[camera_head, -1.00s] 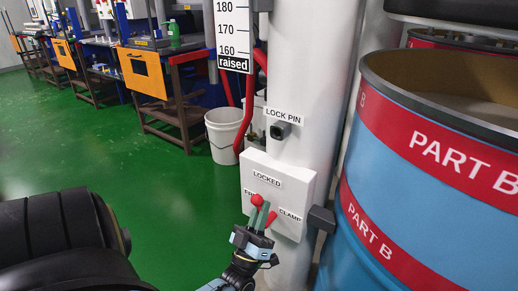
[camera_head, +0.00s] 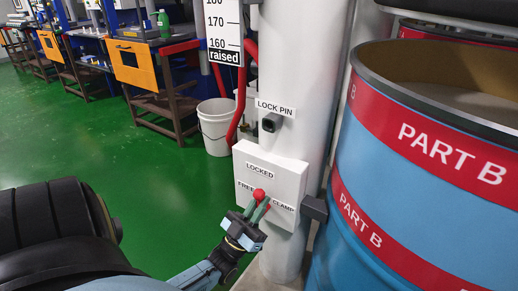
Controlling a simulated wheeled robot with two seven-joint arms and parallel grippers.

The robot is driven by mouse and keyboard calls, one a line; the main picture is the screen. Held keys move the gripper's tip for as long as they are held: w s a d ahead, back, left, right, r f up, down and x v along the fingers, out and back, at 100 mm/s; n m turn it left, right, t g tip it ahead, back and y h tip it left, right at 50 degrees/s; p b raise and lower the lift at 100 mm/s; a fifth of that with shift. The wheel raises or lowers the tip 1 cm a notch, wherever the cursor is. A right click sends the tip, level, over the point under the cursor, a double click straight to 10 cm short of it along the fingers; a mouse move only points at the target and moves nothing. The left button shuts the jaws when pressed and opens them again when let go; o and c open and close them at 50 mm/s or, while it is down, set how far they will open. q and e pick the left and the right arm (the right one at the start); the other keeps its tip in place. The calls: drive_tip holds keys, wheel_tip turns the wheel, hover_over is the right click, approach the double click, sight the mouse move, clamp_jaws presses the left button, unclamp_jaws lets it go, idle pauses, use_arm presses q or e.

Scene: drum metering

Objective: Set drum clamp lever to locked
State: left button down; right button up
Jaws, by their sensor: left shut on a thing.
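The drum clamp lever has a red knob (camera_head: 259,194) and stands in front of a white box (camera_head: 288,176) on the white column. The box carries the labels LOCKED at the top, FREE at the left and CLAMP at the right. The knob is below the LOCKED label, between FREE and CLAMP. My left gripper (camera_head: 258,207) is at the lever from below, its greenish fingers shut on it just under the knob. The fingers hide the lever's lower part. My right gripper is not in view.
A blue drum (camera_head: 400,205) with red PART B bands stands close at the right. A dark block (camera_head: 314,208) sits between box and drum. The LOCK PIN knob (camera_head: 272,122) is above the box. A white bucket (camera_head: 215,127) stands behind left; green floor is clear at left.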

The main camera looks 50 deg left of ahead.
use_arm(q)
drive_tip(key=shift+r, duration=0.25)
drive_tip(key=c, duration=1.5)
unclamp_jaws()
drive_tip(key=shift+s, duration=0.1)
drive_tip(key=shift+f, duration=0.1)
